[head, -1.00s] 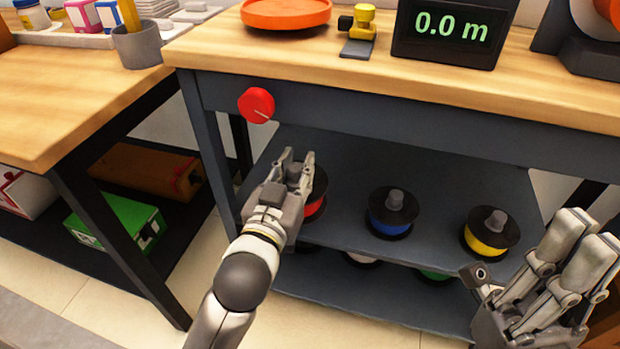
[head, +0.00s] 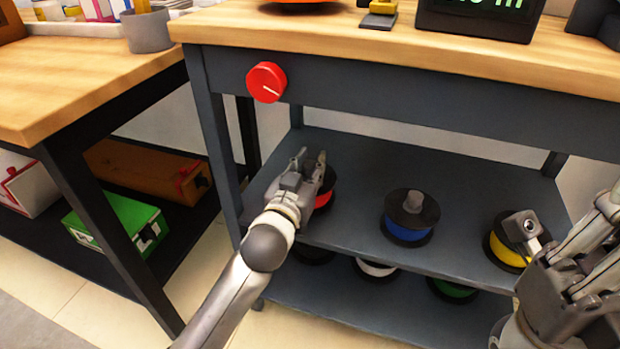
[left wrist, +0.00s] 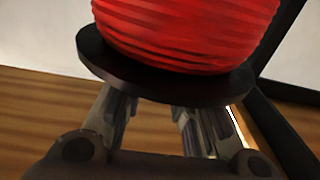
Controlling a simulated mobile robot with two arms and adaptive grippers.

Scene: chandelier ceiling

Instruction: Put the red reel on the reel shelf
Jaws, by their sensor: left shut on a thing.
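The red reel (head: 324,199) has black flanges and is partly hidden behind my left gripper (head: 309,163) in the head view. My left gripper is shut on it. The left wrist view shows the red winding (left wrist: 185,35) close up, with the fingers (left wrist: 150,118) at its black flange. The reel is at the left end of the upper shelf (head: 455,175) under the bench. I cannot tell whether it touches the shelf. A blue reel (head: 408,233) and a yellow reel (head: 507,250) stand on that shelf. My right gripper (head: 568,232) is open and empty at the lower right.
A lower shelf (head: 340,302) holds a white reel (head: 375,269), a green reel (head: 453,291) and a dark one. A red dial (head: 266,82) sits on the bench front. At left, a second table (head: 75,85) has boxes beneath it.

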